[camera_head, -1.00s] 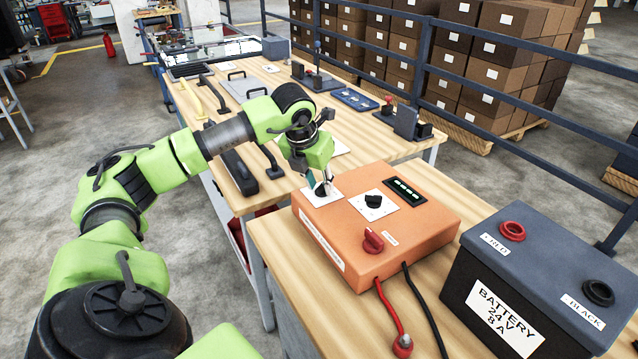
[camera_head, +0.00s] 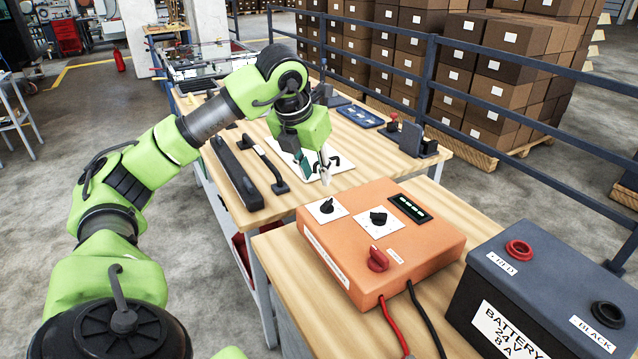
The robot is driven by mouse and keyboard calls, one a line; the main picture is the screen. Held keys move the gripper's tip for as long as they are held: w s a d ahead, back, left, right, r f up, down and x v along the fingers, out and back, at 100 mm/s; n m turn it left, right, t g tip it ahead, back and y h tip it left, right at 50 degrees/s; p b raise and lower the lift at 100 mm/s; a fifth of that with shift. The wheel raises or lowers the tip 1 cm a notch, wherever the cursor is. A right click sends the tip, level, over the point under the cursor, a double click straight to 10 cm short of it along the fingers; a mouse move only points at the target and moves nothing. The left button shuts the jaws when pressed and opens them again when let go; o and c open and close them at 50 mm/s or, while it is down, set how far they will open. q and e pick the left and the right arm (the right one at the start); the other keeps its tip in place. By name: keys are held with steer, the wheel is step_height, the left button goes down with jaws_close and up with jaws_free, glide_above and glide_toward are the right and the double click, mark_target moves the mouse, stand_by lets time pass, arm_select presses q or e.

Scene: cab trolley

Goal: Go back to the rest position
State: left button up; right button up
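My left arm comes in from the left. Its gripper (camera_head: 314,168) points down above the far edge of the orange box (camera_head: 365,270), clear of it. Its fingers look apart, with nothing seen between them. The box carries a left black knob (camera_head: 327,206) and a second black knob (camera_head: 378,217), each on a white plate. A red knob (camera_head: 378,260) and a dark display with green lights (camera_head: 409,207) are also on it. My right gripper is out of view.
A dark battery box (camera_head: 545,290) stands at the right, near the orange box. Behind, a wooden table (camera_head: 350,140) holds a white plate, black handles (camera_head: 236,172) and a blue tray (camera_head: 360,117). A dark railing (camera_head: 500,60) and stacked cartons (camera_head: 510,75) stand beyond.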

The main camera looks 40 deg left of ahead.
arm_select(q)
steer(key=shift+s+r, duration=0.2)
steer(key=shift+r, duration=0.15)
stand_by(0.3)
